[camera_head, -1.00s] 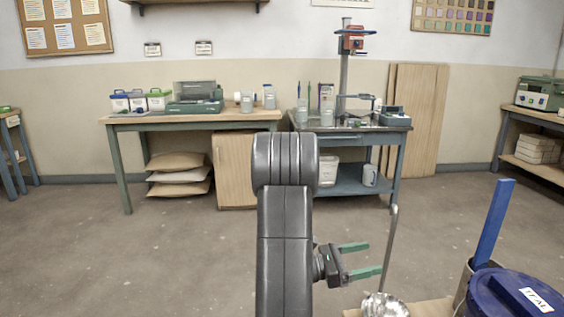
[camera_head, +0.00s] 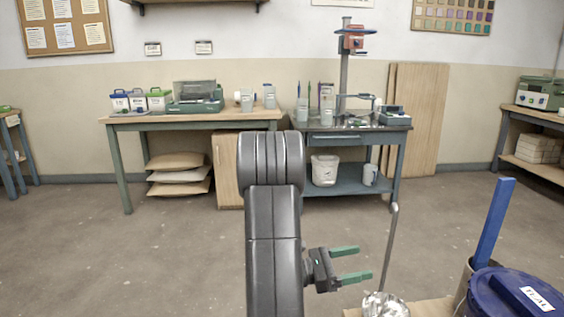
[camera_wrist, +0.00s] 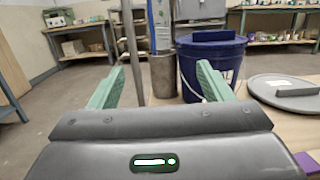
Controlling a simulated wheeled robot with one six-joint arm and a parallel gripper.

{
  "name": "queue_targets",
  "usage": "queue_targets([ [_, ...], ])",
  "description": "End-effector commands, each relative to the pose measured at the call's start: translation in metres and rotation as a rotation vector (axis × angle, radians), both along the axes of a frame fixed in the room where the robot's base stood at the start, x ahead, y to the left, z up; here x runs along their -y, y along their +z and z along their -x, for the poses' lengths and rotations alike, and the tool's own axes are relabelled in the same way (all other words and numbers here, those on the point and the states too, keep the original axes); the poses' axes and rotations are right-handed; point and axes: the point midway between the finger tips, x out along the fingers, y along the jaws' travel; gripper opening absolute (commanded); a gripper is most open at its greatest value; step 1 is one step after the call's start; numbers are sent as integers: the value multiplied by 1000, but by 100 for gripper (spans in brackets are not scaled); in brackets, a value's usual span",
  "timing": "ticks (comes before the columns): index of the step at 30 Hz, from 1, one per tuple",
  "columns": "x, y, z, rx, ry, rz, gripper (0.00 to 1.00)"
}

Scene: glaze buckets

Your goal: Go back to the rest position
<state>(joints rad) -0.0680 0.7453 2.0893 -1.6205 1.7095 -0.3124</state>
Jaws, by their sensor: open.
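My gripper (camera_head: 352,264) is open and empty, with its two green fingers apart and pointing right in the head view. The blue bucket (camera_wrist: 212,58) stands beyond the right finger there. It also shows at the lower right of the head view (camera_head: 512,300), with a dark blue lid and a white label.
A blue paddle (camera_head: 495,222) stands in a grey metal cylinder (camera_wrist: 163,75) beside the bucket. A grey round lid (camera_wrist: 290,90) lies on the wooden top at right. Workbenches (camera_head: 190,120) line the back wall. The floor between is clear.

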Motion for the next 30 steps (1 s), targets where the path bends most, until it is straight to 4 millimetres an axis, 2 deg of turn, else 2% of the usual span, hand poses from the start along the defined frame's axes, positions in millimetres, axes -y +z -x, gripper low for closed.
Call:
queue_targets([
  [21, 105, 15, -51, 0, -3, 0, 73],
  [26, 107, 12, -52, 3, 0, 1, 73],
  [27, 107, 29, -53, 2, 1, 1, 73],
  [30, 107, 44, -52, 1, 1, 0, 73],
])
